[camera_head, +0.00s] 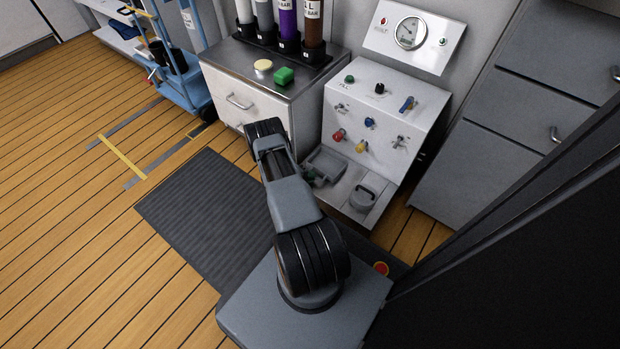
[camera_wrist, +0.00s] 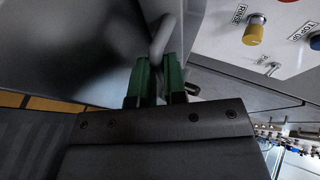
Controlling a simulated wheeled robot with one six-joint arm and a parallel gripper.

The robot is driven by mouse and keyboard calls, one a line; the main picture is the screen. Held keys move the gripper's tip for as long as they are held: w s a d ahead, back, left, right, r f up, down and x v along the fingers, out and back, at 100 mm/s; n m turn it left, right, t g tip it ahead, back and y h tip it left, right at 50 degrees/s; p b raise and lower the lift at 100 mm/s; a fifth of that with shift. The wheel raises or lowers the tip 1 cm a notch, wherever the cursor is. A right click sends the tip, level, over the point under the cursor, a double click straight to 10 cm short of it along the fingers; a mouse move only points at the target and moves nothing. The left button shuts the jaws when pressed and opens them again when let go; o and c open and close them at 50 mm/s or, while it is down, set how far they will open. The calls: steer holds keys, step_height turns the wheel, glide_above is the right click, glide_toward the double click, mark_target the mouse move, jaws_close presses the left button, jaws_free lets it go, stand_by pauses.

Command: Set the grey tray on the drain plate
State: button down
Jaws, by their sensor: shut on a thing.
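The grey tray (camera_head: 328,160), a shallow piece with a raised rim, is at the left of the ledge at the foot of the white panel. My gripper (camera_head: 316,177) is at its near left edge, partly hidden by my arm. In the wrist view the green fingers of my gripper (camera_wrist: 158,78) are shut on a thin grey bar (camera_wrist: 160,38) that appears to be part of the tray. A broad grey surface (camera_wrist: 75,40) fills the left of that view. I cannot make out the drain plate for certain, or whether the tray touches the ledge.
The white panel (camera_head: 385,118) with knobs rises behind. A cabinet (camera_head: 238,97) stands left, with a green block (camera_head: 284,75) on top. A dark mat (camera_head: 205,215) covers the floor.

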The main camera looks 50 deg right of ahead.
steer(key=c, duration=1.4)
jaws_free()
